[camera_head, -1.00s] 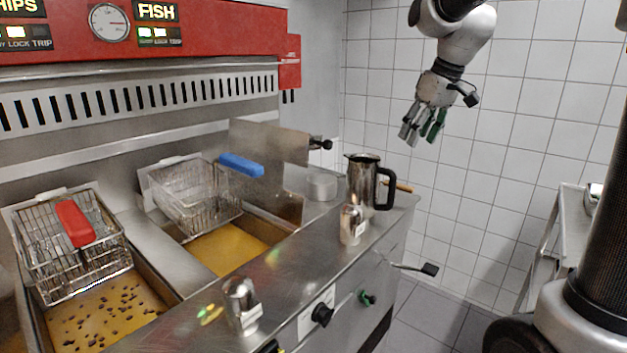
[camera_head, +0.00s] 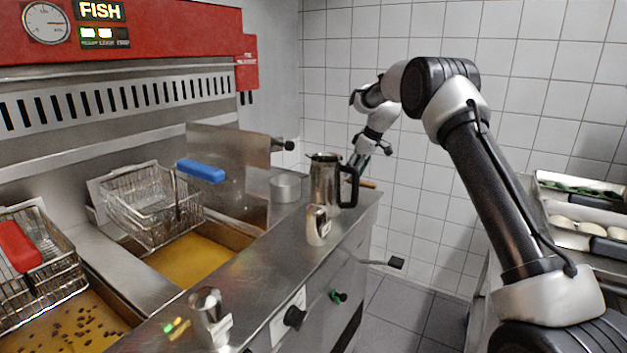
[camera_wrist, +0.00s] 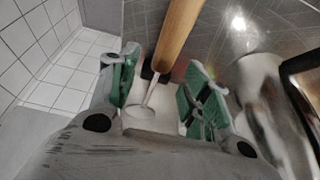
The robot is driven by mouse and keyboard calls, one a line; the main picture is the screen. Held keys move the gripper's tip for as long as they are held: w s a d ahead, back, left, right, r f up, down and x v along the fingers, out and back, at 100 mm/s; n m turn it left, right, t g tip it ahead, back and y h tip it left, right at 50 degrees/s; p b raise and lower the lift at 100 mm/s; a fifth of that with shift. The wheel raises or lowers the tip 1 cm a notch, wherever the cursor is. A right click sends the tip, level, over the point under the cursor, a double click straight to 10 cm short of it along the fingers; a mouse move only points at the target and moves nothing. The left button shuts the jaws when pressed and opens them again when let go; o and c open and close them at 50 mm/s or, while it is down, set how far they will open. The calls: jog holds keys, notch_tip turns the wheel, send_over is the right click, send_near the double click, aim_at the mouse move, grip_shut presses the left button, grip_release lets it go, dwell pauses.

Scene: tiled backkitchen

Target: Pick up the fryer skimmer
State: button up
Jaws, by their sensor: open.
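In the wrist view the wooden handle (camera_wrist: 178,38) runs down from the top edge to between my fingers. My gripper (camera_wrist: 160,92) is open, with one green-padded finger on each side of the handle's line. It holds nothing, and I cannot tell whether a finger touches the handle. In the head view my gripper (camera_head: 357,165) is low beside the handle, partly hidden by the jug.
The steel jug (camera_head: 325,184) stands close to my gripper; its dark handle (camera_wrist: 303,68) shows at the wrist view's right. A steel shaker (camera_head: 317,226) and a small pot (camera_head: 285,188) stand nearby. A tiled wall (camera_head: 440,170) is behind my arm.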

jog(key=x, duration=0.4)
jog(key=shift+s+f, duration=0.1)
jog(key=shift+f, duration=0.25)
grip_shut()
